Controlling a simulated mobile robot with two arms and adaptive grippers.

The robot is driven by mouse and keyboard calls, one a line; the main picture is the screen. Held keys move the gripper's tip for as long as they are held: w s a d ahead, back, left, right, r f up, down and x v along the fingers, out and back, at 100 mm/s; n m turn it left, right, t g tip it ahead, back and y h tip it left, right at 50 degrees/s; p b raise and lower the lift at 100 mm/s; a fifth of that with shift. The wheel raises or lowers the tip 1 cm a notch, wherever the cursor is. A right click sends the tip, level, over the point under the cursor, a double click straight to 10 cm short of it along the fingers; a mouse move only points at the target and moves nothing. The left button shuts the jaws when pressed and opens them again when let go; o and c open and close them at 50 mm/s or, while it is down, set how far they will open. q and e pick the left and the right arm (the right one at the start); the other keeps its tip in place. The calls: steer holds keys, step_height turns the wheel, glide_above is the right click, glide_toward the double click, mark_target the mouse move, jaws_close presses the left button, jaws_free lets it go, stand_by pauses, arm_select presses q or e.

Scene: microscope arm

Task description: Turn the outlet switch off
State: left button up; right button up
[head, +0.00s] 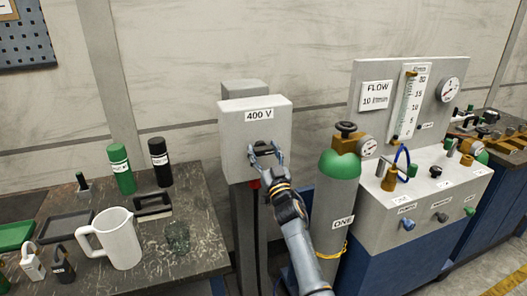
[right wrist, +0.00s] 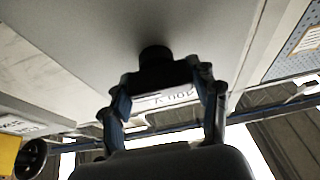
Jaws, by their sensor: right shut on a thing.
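The outlet box (head: 235,118) is a light grey box labelled 400 V, mounted on a grey post at the middle of the head view. Its dark switch (head: 262,143) sits on the front face below the label, partly hidden by my right gripper. My right gripper (head: 265,153) is at the front of the box, with its fingers around the switch. In the right wrist view the fingers (right wrist: 165,100) close on the black switch knob (right wrist: 155,62), which stands out from the grey face. The switch's setting cannot be made out. My left gripper is not in view.
A workbench (head: 195,215) on the left holds a white jug (head: 120,240), a glass and bottles. A red part with a dark cable hangs under the box.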

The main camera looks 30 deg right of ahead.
steer(key=n+y, duration=0.1)
steer(key=n, duration=0.2)
steer(key=n+y+p, duration=0.1)
steer(key=n+y, duration=0.1)
steer(key=n, duration=0.1)
steer(key=shift+n, duration=0.3)
steer(key=n+y+p, duration=0.1)
steer(key=n, duration=0.2)
steer(key=n+g+y, duration=0.1)
steer(key=n+y, duration=0.1)
steer(key=n, duration=0.1)
steer(key=shift+r+p, duration=0.1)
steer(key=shift+p, duration=0.3)
steer(key=n+y+p, duration=0.1)
steer(key=n, duration=0.1)
steer(key=n+g+p, duration=0.1)
steer(key=n, duration=0.2)
steer(key=shift+n+g+y+p, duration=0.3)
steer(key=shift+y+p, duration=0.05)
steer(key=shift+y, duration=0.05)
steer(key=n+g+p, duration=0.1)
steer(key=n+p, duration=0.1)
steer(key=shift+n, duration=0.4)
steer(key=shift+a+f+n+g+p, duration=0.1)
steer(key=shift+f+n+g+p, duration=0.15)
steer(key=shift+n+p, duration=0.4)
steer(key=o, duration=1.2)
steer(key=shift+c, duration=0.2)
